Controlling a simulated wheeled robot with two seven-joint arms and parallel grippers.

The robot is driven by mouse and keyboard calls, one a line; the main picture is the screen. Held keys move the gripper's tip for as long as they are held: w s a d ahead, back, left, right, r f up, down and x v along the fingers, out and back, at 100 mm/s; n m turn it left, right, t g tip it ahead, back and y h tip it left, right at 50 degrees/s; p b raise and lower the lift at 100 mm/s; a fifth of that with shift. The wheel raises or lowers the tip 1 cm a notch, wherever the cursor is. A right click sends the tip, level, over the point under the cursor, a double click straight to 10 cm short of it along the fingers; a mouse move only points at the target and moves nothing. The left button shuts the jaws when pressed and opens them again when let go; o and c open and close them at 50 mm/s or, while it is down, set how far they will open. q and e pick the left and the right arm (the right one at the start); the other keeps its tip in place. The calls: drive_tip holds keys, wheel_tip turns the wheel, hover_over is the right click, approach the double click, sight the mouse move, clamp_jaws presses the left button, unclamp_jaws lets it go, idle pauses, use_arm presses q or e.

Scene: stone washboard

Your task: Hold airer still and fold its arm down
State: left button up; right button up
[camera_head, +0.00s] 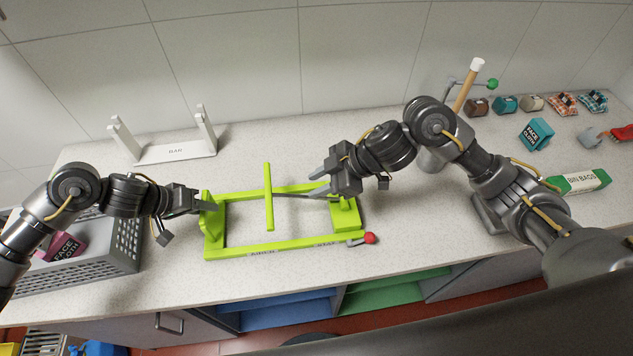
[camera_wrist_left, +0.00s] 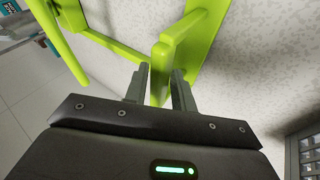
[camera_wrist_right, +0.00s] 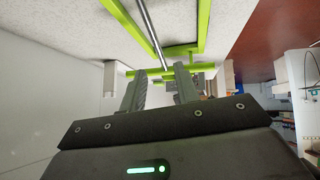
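The lime-green airer (camera_head: 285,247) is a flat frame on the counter, with short posts at its left and right ends. A green crossbar (camera_head: 268,205) stands across its middle, joined to a thin grey rod (camera_head: 290,196) that runs right toward my right gripper. The rod also shows in the right wrist view (camera_wrist_right: 148,28). My left gripper (camera_head: 203,205) is at the airer's left end, its fingers close on both sides of a green post (camera_wrist_left: 163,65). My right gripper (camera_head: 318,184) is open near the frame's back right corner, with a visible gap between its fingers. A red knob (camera_head: 370,238) sits at the front right.
A grey basket (camera_head: 115,262) with a pink box stands left. A white rack (camera_head: 175,151) stands behind. Cups, a teal box (camera_head: 536,134), cloths and a bin-bag box (camera_head: 585,181) lie right, partly behind my right arm. Counter in front of the airer is clear.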

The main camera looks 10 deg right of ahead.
use_arm(q)
drive_tip(key=o, duration=0.5)
drive_tip(key=shift+w+d+f, duration=0.1)
drive_tip(key=shift+f, duration=0.05)
drive_tip(key=v, duration=1.2)
